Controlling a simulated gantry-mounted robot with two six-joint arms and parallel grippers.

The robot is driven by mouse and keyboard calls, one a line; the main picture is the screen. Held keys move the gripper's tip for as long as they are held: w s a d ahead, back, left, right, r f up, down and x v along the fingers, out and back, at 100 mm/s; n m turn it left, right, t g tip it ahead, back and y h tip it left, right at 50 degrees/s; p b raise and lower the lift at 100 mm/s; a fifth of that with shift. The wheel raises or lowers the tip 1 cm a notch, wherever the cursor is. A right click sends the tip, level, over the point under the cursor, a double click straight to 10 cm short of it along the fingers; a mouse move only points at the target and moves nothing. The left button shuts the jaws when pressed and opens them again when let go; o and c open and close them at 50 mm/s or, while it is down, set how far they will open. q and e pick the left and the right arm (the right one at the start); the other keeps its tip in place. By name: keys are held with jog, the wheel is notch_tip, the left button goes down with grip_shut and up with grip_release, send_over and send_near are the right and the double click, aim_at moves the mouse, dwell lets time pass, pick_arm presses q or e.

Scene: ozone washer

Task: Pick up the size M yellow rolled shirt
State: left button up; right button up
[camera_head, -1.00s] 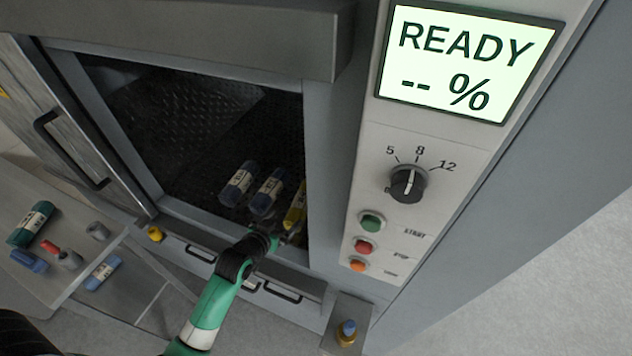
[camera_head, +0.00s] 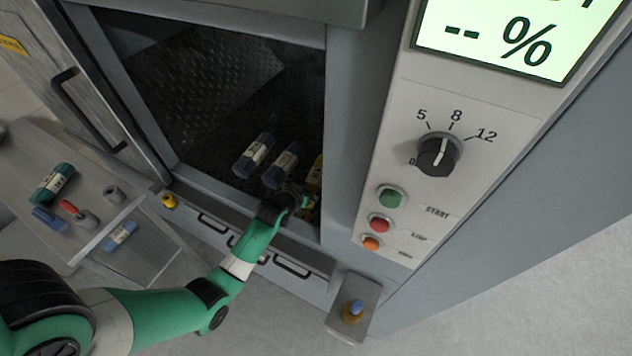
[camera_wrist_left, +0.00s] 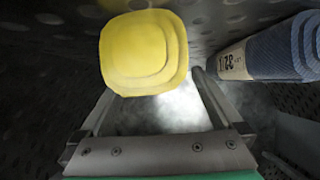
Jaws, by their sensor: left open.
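The yellow rolled shirt (camera_head: 315,176) lies inside the washer chamber near its right wall, partly hidden by my left arm and gripper. In the left wrist view its rolled end (camera_wrist_left: 145,52) faces the camera, just beyond and above the fingers. Its size label cannot be read here. My left gripper (camera_head: 304,200) is at the chamber opening, close to the near end of the yellow roll. In the left wrist view the left gripper (camera_wrist_left: 155,100) is open, with its two fingers apart and nothing clearly held between them. My right gripper is not in view.
Two blue rolls (camera_head: 254,156) (camera_head: 281,166) lie left of the yellow one in the chamber; one blue roll (camera_wrist_left: 275,50) is close to the right finger. The control panel (camera_head: 395,165) is right of the opening. A side table (camera_head: 85,225) holds a green roll (camera_head: 52,182).

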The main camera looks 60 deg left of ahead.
pick_arm(q)
jog(key=shift+x, duration=1.05)
jog(key=c, duration=1.5)
jog(key=shift+r, duration=0.15)
